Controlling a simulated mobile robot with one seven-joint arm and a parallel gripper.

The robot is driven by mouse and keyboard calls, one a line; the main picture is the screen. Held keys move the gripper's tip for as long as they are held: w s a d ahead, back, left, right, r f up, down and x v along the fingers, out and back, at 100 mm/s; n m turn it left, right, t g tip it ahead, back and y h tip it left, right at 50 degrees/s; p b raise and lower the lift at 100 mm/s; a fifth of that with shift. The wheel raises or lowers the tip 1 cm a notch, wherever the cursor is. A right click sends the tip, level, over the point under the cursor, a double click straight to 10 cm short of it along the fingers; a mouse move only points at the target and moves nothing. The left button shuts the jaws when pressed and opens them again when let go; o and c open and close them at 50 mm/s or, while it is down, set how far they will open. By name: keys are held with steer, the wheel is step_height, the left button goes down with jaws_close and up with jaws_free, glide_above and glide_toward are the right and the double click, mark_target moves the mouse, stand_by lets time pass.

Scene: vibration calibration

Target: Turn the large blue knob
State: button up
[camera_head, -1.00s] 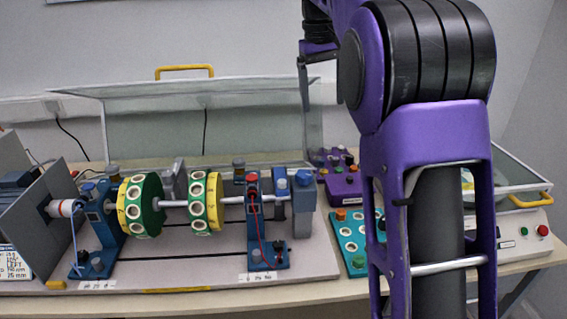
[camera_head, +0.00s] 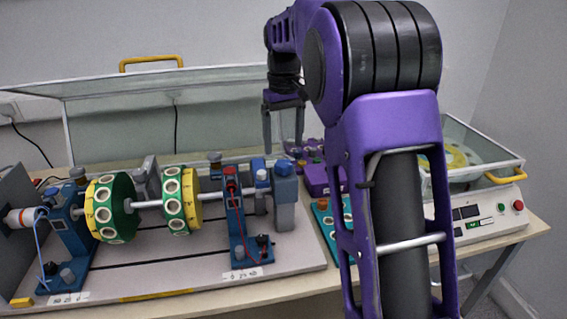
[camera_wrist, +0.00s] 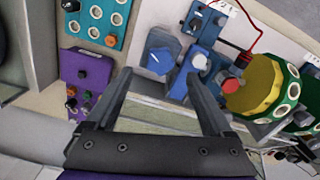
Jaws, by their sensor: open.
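The large blue knob (camera_head: 284,168) sits on top of a grey-blue block (camera_head: 285,207) at the right end of the shaft rig. In the wrist view the blue knob (camera_wrist: 159,61) lies just beyond my fingertips, roughly between them. My gripper (camera_head: 284,133) is open and empty, above the knob in the head view. In the wrist view both fingers of my gripper (camera_wrist: 160,78) are spread apart, and I see no contact with the knob. A smaller pale knob (camera_wrist: 199,62) is just right of it, on a blue bracket.
Green and yellow discs (camera_head: 110,207) sit on the shaft. A purple box (camera_wrist: 85,82) and a teal panel with round holes (camera_wrist: 96,24) stand beside the rig. A raised clear cover (camera_head: 130,120) stands behind. A control box (camera_head: 485,215) is at right.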

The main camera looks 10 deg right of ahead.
mark_target(284, 163)
step_height(284, 163, down, 5)
steer(key=shift+f+b, duration=0.15)
steer(key=shift+b, duration=0.2)
jaws_close()
stand_by(0.3)
